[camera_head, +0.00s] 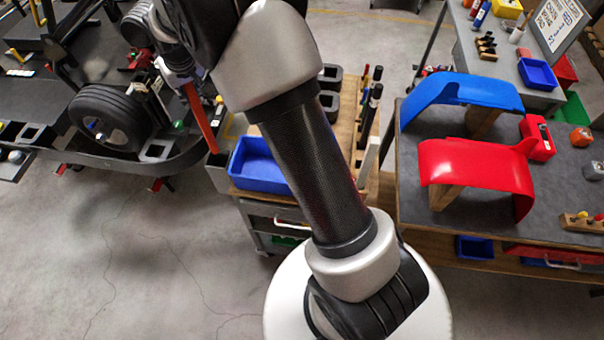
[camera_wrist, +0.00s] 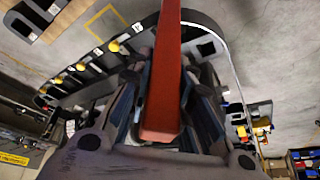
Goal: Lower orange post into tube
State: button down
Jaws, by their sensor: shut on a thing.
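The orange post (camera_head: 201,118) is a long, straight, orange-red bar. My gripper (camera_head: 181,79) is shut on its upper part, and the post hangs down, slightly tilted, in the head view. In the wrist view the post (camera_wrist: 166,80) runs from the top edge to between the dark fingers. Square openings show on the kart stand's dark rail (camera_head: 75,157); which one is the tube is unclear.
A kart wheel (camera_head: 107,118) is left of the post. A blue bin (camera_head: 262,166) sits on the wooden-topped cart to the right. The workbench (camera_head: 364,212) holds red and blue panels. Clear concrete floor (camera_head: 120,250) lies in front.

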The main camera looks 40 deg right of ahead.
jog(key=shift+f+b, duration=6.45)
jog(key=shift+f, duration=2.9)
jog(key=shift+f+b, duration=1.65)
jog(key=shift+f, duration=0.85)
